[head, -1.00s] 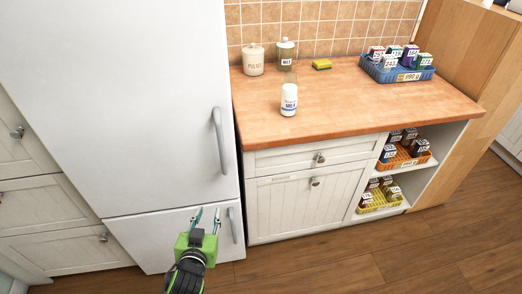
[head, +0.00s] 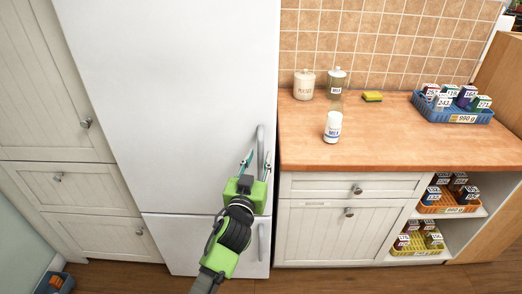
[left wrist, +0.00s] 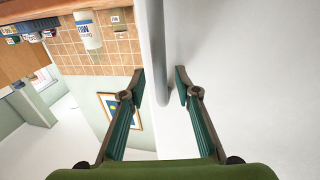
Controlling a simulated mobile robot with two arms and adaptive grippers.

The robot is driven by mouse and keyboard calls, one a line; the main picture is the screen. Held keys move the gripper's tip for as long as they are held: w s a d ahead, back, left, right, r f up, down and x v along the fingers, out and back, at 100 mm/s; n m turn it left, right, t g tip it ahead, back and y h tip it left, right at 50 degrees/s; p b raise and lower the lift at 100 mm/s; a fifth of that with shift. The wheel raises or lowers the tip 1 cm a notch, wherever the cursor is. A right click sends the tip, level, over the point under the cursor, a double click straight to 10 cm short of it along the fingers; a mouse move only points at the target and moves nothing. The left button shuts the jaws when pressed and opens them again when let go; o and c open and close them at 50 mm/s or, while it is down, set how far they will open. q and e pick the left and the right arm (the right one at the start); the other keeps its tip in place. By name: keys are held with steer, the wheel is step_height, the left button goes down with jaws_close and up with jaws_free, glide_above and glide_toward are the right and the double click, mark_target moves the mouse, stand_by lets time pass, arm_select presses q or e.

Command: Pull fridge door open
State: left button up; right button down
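The white fridge (head: 170,100) stands left of the counter with its upper door shut. The upper door's vertical handle (head: 261,143) is near its right edge. My left gripper (head: 258,162) is at the lower part of this handle, pointing up at the door. In the left wrist view the handle (left wrist: 154,50) runs down between the two open fingertips (left wrist: 159,88), with a gap visible on each side. The fingers are not closed on it. The lower door (head: 185,240) is also shut, with its own handle (head: 262,240). My right gripper is not in view.
A wooden counter (head: 390,145) adjoins the fridge on the right, bearing a white bottle (head: 332,127), jars, a yellow sponge (head: 372,96) and a blue basket (head: 452,115). Cabinets (head: 65,120) stand on the left. Wooden floor shows in front.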

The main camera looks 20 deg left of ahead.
mark_target(260, 155)
arm_select(q)
steer(key=shift+w+a, duration=0.15)
steer(key=shift+w, duration=1.4)
jaws_close()
